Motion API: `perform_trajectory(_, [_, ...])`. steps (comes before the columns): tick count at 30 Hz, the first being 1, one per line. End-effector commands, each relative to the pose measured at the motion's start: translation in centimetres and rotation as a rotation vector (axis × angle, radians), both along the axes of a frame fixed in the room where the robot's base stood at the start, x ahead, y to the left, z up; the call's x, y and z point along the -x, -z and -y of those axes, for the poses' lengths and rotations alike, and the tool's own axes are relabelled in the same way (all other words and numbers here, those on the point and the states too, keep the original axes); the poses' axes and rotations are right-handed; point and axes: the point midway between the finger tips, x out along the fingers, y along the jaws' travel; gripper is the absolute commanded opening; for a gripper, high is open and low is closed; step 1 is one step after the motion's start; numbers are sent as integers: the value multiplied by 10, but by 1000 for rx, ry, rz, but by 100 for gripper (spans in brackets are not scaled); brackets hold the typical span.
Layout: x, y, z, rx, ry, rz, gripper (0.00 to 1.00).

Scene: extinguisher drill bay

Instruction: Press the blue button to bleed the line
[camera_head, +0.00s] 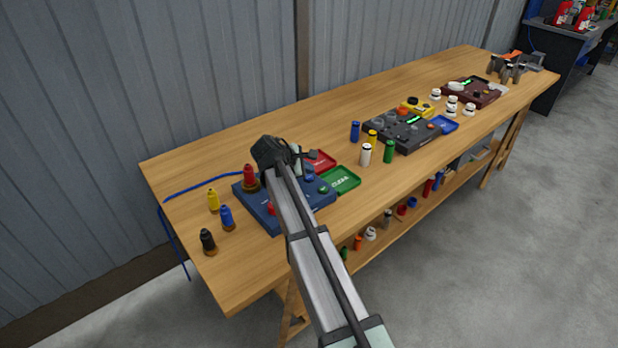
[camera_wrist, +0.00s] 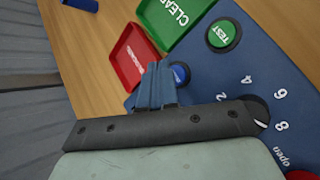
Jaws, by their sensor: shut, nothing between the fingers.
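The blue button (camera_wrist: 182,72) sits on the blue panel (camera_wrist: 255,58), partly hidden behind my fingers in the wrist view. In the head view the blue panel (camera_head: 262,216) lies at the near left part of the bench, with my arm crossing over it. My gripper (camera_wrist: 155,88) is shut and empty, its fingers right beside the blue button in the picture. I cannot tell whether they touch it. In the head view my gripper (camera_head: 306,155) is over the back of the panel.
A green TEST button (camera_wrist: 223,34) is close to the blue one. A red tray (camera_wrist: 132,55) and a green CLEAR tray (camera_wrist: 172,18) lie beside the panel. Red, yellow, blue and black bottles stand left of it; a white cylinder (camera_head: 365,154) stands to the right.

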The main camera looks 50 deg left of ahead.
Motion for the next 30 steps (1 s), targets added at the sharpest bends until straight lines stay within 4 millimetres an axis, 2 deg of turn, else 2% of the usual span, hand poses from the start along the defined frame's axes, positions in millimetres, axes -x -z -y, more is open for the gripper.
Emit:
perform_trajectory(10, [0,-6,0,-1,-1,1,0])
perform_trajectory(24, [0,-43,0,-1,0,1,0])
perform_trajectory(30, [0,-50,0,-1,-1,1,0])
